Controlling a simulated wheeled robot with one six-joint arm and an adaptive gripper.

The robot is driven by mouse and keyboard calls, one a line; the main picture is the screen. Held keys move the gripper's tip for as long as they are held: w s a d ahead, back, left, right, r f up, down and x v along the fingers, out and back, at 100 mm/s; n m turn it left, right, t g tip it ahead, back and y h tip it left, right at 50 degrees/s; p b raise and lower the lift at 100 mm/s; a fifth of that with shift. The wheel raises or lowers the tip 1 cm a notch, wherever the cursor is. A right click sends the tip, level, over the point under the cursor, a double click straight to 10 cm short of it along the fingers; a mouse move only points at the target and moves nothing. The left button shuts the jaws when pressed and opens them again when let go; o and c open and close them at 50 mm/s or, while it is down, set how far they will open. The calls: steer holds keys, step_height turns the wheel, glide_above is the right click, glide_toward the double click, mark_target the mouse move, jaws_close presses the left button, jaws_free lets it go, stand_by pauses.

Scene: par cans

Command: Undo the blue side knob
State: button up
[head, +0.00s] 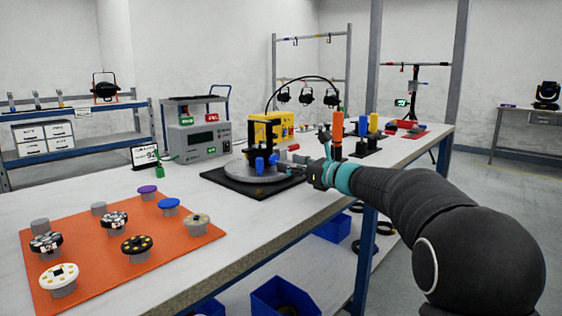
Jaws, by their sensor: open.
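The blue side knob (260,165) shows low on the near side of a small black fixture (257,141), with a second bit of blue just to its right. The fixture stands on a round grey plate (232,174) on a black base (232,188) on the workbench. My gripper (285,164) reaches in from the right, its open fingers pointing left, close to the right of the blue parts. It looks empty. The fingertips are small and overlap the fixture in the picture, so I cannot tell whether they touch the knob.
A yellow box (281,125) and a grey control unit (199,141) stand behind the fixture. Orange (337,128), blue and yellow upright pieces stand close behind my gripper. An orange mat (108,262) with several round pieces lies at the front left. Bare bench (245,222) lies between.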

mark_target(276, 160)
steer(key=shift+x, duration=2.05)
jaws_close()
